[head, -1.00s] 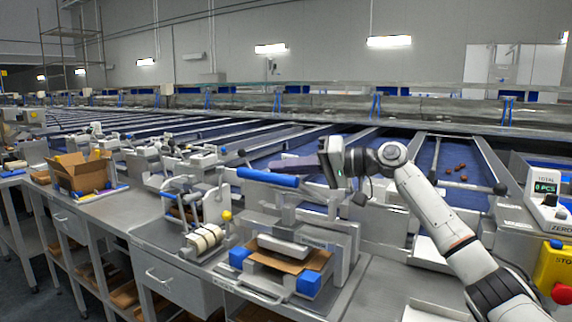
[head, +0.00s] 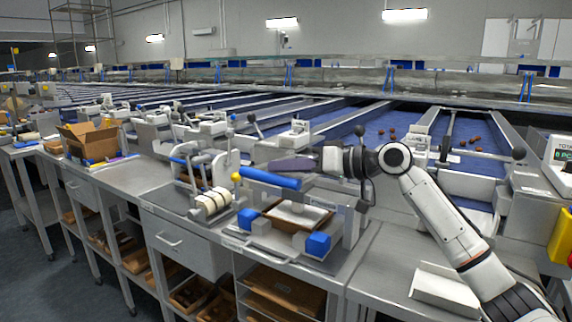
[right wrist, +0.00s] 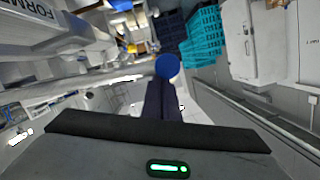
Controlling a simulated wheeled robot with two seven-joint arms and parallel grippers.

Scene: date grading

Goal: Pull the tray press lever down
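The tray press (head: 345,225) stands on the metal bench, with a blue lever handle (head: 268,179) across its upper front. The handle is low, close above the white press plate (head: 303,210) and the brown tray (head: 262,220). Two blue blocks sit at the front corners. My right gripper (head: 276,166) lies just above and behind the handle, its dark fingers pointing left. In the right wrist view its fingers (right wrist: 161,95) look closed together, with the blue handle's round end (right wrist: 167,66) at their tips. Contact is hard to confirm. My left gripper is out of view.
A neighbouring press (head: 210,203) with cream rollers stands close on the left. An open cardboard box (head: 88,140) is farther left. A white tray (head: 445,288) lies on the bench at the right. Sorting lanes with loose dates run behind.

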